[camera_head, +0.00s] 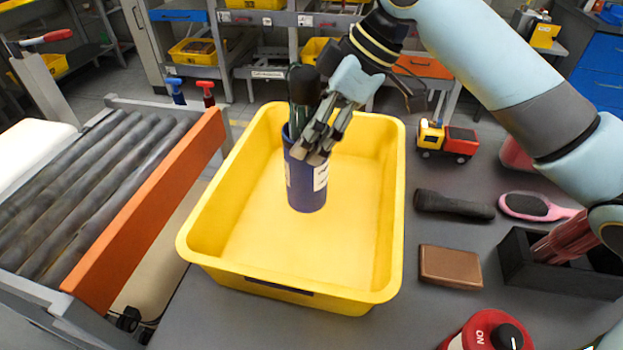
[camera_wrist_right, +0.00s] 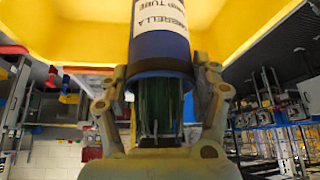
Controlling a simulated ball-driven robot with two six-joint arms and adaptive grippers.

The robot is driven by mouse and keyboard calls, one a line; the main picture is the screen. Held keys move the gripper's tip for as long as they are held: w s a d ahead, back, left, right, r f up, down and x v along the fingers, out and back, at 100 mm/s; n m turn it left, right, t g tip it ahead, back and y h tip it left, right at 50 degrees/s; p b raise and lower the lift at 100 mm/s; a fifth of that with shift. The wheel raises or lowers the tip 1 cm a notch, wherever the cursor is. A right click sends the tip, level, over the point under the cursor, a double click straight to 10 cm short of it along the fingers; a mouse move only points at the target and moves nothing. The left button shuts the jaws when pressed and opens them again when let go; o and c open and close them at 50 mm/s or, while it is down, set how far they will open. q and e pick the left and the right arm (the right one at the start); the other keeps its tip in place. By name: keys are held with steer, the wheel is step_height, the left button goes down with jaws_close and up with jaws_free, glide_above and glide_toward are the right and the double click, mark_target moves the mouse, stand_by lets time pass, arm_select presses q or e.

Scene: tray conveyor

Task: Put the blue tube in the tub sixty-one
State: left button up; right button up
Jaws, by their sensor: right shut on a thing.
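The blue tube (camera_head: 305,183) is upright inside the yellow tub (camera_head: 392,240), with a white label on its side. Whether its base touches the tub floor I cannot tell. My right gripper (camera_head: 315,150) is shut on the tube near its top. In the right wrist view the tube (camera_wrist_right: 161,42) sits between the fingers of my right gripper (camera_wrist_right: 160,95), and its label reads partly "UMBRELLA". Something dark and green shows in the tube's mouth. No number shows on the tub. My left gripper is not in view.
A roller conveyor (camera_head: 85,180) with an orange side board (camera_head: 150,215) stands at the left. Right of the tub lie a toy truck (camera_head: 447,140), a dark torch (camera_head: 454,204), a brown box (camera_head: 450,266), a pink brush (camera_head: 538,207) and a black crate (camera_head: 520,272).

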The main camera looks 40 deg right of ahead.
mark_target(313, 167)
step_height(313, 167, down, 2)
steer(key=shift+s+a+f, duration=0.15)
steer(key=shift+f, duration=2.3)
steer(key=o, duration=1.6)
steer(key=shift+o, duration=0.2)
steer(key=v, duration=1.2)
